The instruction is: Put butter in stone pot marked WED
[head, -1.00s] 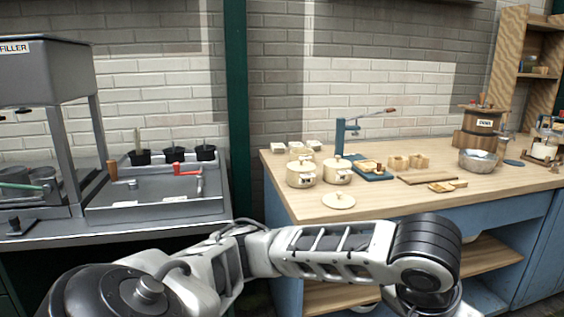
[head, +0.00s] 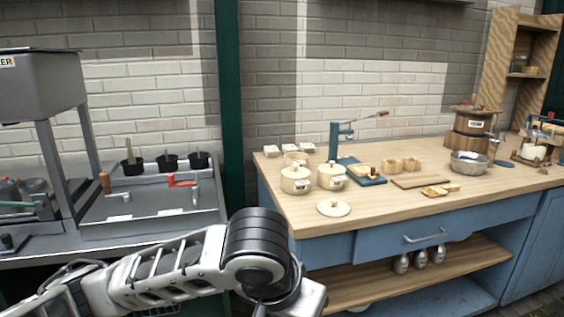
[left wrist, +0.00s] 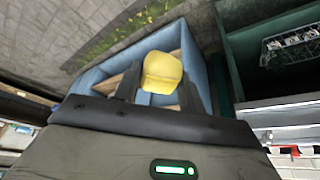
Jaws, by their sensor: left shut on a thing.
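My left gripper (left wrist: 160,85) is shut on a yellow lump of butter (left wrist: 163,70) in the left wrist view. In the head view my left arm comes in low from the left, and its gripper is out of frame. The labels are too small to read. A round cream lid (head: 334,208) lies on the counter in front. My right gripper is not in view.
The wooden counter (head: 400,205) has clear room at its front. A blue press (head: 336,140), a board (head: 420,181), a metal bowl (head: 469,163) and a wooden tub (head: 470,143) stand further right. A metal sink unit (head: 150,222) is at the left.

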